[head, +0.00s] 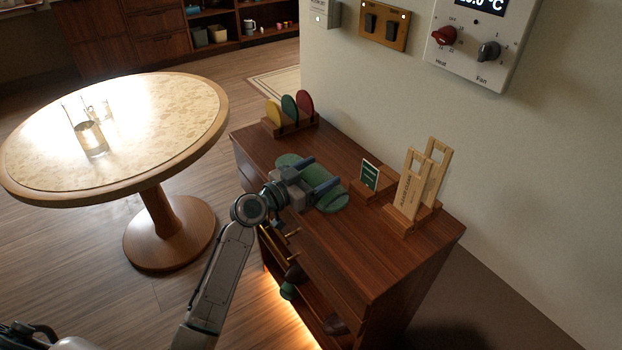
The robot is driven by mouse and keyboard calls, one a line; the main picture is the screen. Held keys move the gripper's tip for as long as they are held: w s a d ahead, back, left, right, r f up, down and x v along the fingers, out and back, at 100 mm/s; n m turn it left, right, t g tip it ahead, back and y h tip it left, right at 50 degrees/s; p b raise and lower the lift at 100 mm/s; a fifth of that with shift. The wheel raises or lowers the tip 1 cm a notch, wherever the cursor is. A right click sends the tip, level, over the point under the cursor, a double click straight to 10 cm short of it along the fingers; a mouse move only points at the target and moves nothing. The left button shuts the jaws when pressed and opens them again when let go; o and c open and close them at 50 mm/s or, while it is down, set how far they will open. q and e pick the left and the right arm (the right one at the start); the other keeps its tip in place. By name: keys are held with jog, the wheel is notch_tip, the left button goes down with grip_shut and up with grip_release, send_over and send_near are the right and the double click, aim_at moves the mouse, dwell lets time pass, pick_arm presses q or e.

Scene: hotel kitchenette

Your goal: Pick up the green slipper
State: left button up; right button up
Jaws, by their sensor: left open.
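The green slipper (335,201) lies on top of the dark wooden cabinet. Its one end shows at the upper left and its other end at the lower right, and my gripper hides part of its middle. My left gripper (316,176) is open over the slipper, with one finger toward the back and one toward the front. I cannot tell whether the fingers touch it. My right gripper is out of view.
A rack with yellow, green and red discs (290,106) stands at the cabinet's back left. A small green sign (370,175) and a wooden holder with tags (411,197) stand on the right. A round table (150,120) with glassware is at left.

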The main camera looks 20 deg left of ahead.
pick_arm(q)
jog(key=c, duration=1)
jog(key=shift+c, duration=0.2)
